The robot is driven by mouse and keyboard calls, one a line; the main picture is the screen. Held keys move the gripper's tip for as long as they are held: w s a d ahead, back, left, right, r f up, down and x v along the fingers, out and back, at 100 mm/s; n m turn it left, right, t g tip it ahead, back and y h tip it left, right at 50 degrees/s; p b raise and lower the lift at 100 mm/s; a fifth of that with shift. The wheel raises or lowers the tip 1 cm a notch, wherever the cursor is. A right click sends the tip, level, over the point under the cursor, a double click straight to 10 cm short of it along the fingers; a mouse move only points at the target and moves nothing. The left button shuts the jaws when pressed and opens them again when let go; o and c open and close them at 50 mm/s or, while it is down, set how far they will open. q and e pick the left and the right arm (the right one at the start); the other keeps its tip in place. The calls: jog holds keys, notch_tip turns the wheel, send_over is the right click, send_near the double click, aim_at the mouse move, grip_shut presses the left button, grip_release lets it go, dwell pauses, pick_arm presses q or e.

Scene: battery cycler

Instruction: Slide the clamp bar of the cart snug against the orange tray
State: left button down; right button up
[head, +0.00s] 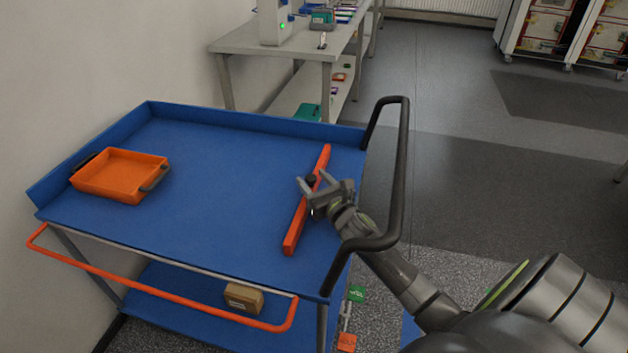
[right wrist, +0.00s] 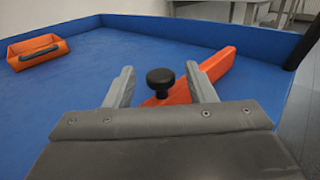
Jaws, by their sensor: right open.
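The orange tray (head: 121,175) with dark handles sits at the left end of the blue cart top (head: 215,190); it also shows at the upper left of the right wrist view (right wrist: 38,52). The red-orange clamp bar (head: 297,226) lies across the cart top near its right end, well apart from the tray. A black knob (right wrist: 160,81) stands on the bar. My right gripper (head: 314,188) is open at the bar. In the right wrist view its fingers stand on either side of the knob, with gaps visible. My left gripper is not in view.
The cart has a raised blue rim (head: 250,124), a black push handle (head: 402,170) at right and an orange rail (head: 160,283) in front. A cardboard box (head: 243,297) sits on the lower shelf. The cart top between tray and bar is clear.

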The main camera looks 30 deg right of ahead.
jog(key=shift+w, duration=0.1)
jog(key=shift+c, duration=0.4)
grip_shut()
jog(key=shift+w, duration=0.1)
